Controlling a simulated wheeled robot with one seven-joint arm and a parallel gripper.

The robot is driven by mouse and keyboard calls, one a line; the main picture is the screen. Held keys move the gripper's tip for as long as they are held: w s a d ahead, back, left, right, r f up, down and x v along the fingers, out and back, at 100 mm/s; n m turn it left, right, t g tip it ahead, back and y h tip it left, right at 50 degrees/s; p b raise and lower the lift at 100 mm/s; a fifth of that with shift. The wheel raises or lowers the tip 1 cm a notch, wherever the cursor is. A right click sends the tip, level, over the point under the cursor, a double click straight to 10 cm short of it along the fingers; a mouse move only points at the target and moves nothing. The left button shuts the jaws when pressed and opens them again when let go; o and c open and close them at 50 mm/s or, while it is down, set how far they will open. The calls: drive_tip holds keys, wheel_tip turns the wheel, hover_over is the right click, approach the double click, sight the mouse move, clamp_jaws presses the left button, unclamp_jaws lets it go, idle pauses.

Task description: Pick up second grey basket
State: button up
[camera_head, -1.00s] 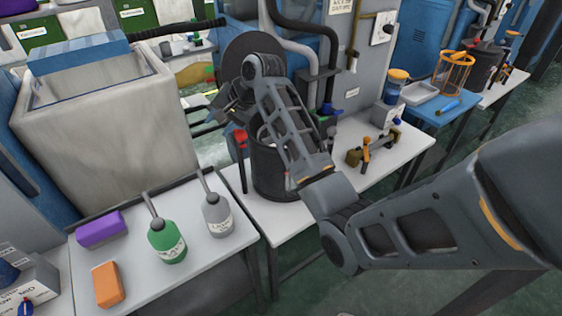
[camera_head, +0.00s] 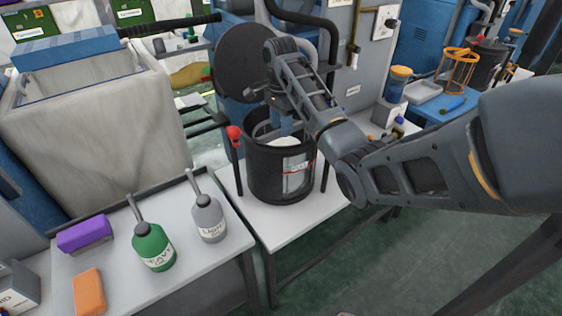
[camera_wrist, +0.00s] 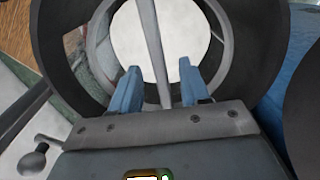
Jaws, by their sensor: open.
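A dark grey round basket (camera_head: 262,178) with a pale label stands upright on the white table in the middle of the head view. My gripper (camera_head: 291,124) is above its open top, partly hidden by my own arm. In the wrist view, my open gripper (camera_wrist: 160,88) has its two blue fingers pointing down into a dark round opening (camera_wrist: 52,50) with a white disc-shaped inside. A thin grey bar (camera_wrist: 153,45) runs between the fingers, and I cannot tell whether they touch it. A similar dark basket (camera_head: 487,66) stands far right.
A dark round disc (camera_head: 243,62) stands behind the basket. A red-topped post (camera_head: 234,136) is close at its left. Green (camera_head: 153,248) and grey (camera_head: 207,219) bottles stand on the left table. An orange wire basket (camera_head: 459,70) is on the blue table.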

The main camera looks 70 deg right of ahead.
wheel_tip(320, 180, down, 5)
drive_tip(key=shift+f+p, duration=0.1)
drive_tip(key=shift+p, duration=0.25)
clamp_jaws()
idle(0.3)
